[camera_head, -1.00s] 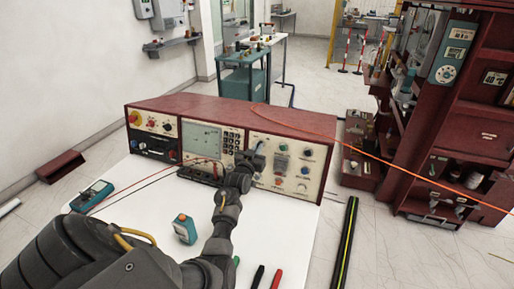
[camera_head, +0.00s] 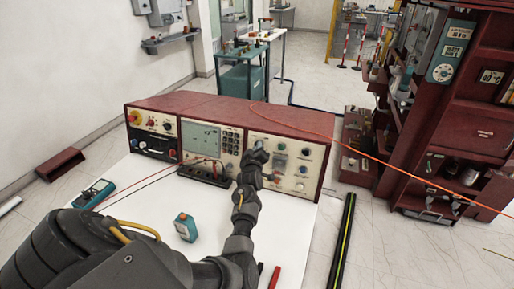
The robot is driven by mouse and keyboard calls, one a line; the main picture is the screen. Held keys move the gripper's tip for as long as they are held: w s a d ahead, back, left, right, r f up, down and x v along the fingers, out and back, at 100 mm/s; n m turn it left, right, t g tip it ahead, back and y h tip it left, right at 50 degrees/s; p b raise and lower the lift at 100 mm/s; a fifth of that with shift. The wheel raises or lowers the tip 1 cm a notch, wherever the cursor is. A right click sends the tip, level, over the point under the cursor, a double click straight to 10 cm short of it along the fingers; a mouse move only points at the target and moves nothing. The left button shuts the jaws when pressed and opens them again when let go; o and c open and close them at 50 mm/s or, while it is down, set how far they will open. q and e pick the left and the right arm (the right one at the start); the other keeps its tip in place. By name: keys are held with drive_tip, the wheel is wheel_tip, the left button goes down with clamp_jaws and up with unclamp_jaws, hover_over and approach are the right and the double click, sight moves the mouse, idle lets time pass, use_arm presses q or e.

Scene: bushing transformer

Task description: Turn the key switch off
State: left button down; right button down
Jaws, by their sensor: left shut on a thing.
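The red test console (camera_head: 190,103) stands on the white table, its front divided into several panels. The key switch is not clear to see; it seems hidden at the upper left of the cream right panel (camera_head: 290,178), behind my left gripper. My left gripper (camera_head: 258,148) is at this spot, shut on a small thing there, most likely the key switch. Its fingers are small and mostly hidden by the wrist. My right gripper is out of view.
A blue handheld device (camera_head: 93,194) and a small teal box (camera_head: 185,227) lie on the white table (camera_head: 150,205). Red and black leads run to the console's middle panel. An orange cable (camera_head: 370,157) crosses to the red cabinet (camera_head: 440,150) at right.

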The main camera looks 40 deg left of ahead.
use_arm(q)
drive_tip(key=shift+r+n, duration=0.1)
drive_tip(key=shift+n, duration=0.2)
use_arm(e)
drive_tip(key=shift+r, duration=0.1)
use_arm(q)
drive_tip(key=c, duration=1.6)
unclamp_jaws()
